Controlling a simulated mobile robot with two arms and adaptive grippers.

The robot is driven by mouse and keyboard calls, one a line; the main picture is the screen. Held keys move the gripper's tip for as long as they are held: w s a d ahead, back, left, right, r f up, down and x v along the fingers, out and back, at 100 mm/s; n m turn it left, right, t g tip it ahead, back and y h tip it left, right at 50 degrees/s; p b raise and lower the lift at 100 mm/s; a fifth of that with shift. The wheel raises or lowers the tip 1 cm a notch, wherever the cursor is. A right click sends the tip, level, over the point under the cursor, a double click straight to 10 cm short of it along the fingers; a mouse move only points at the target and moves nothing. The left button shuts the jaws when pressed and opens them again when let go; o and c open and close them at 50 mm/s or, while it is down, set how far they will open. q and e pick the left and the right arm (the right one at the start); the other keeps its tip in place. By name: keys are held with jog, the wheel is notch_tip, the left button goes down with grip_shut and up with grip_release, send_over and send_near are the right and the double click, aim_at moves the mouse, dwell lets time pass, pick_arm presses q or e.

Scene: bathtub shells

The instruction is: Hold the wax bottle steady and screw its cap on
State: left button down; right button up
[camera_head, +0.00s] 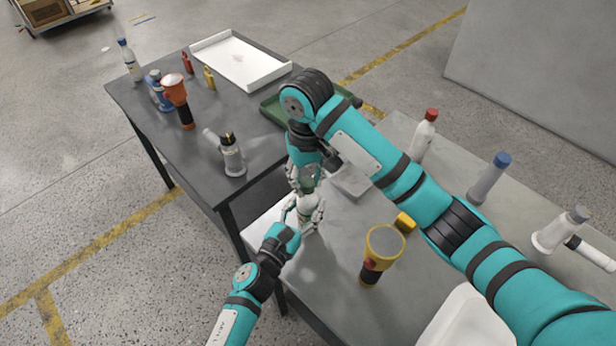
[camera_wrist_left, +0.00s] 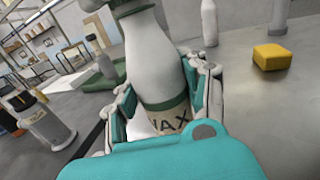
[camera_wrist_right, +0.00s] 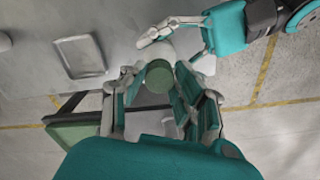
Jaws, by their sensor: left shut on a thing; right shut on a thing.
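The white wax bottle (camera_head: 307,208) stands upright near the left edge of the right-hand grey table. In the left wrist view its "WAX" label (camera_wrist_left: 170,122) shows between the fingers. My left gripper (camera_head: 302,214) is shut around the bottle's body from the front. My right gripper (camera_head: 306,180) points down over the bottle's top and is shut on the green cap. The round green cap (camera_wrist_right: 159,76) shows between its fingers in the right wrist view, in line with the bottle. The threads are hidden, so I cannot tell how far the cap is on.
A yellow flashlight (camera_head: 383,250) and yellow block (camera_head: 405,222) are right of the bottle. A red-capped bottle (camera_head: 424,135) and blue-capped bottle (camera_head: 489,180) stand farther right. A green tray (camera_head: 272,112) lies behind. The dark table (camera_head: 200,160) at left holds bottles and a white tray (camera_head: 240,58).

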jog(key=m, duration=0.9)
jog(key=shift+m, duration=0.3)
jog(key=m, duration=0.4)
jog(key=shift+w+a+m, duration=0.1)
jog(key=shift+m, duration=0.2)
jog(key=m, duration=0.4)
jog(key=o, duration=0.7)
jog(key=shift+r, duration=2.25)
jog(key=shift+c, duration=0.5)
